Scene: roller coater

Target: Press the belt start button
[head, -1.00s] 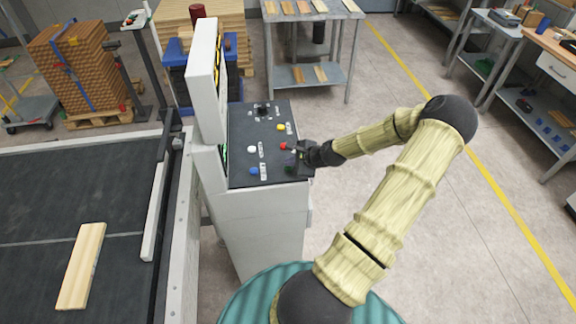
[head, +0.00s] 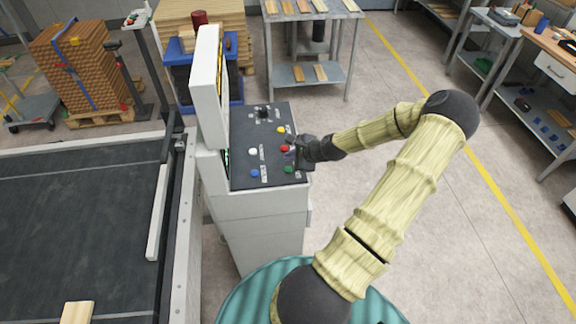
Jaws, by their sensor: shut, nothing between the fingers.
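The control panel (head: 270,140) is a dark sloped top on a white console. It carries a green button (head: 289,169), a red button (head: 285,149), a yellow button (head: 281,129), a white button (head: 253,152), a blue button (head: 255,173) and a black knob (head: 263,112). Their labels are too small to read, so I cannot tell which is marked belt start. My gripper (head: 294,146) is shut and empty over the panel's right edge, close to the red button. The green button is uncovered, just below the gripper in the picture.
A white screen housing (head: 209,88) rises on the panel's left. The dark conveyor belt (head: 75,230) lies at left, with a wooden plank (head: 77,312) at the bottom edge. A shelf table (head: 306,75) stands behind. Open floor lies right of the console.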

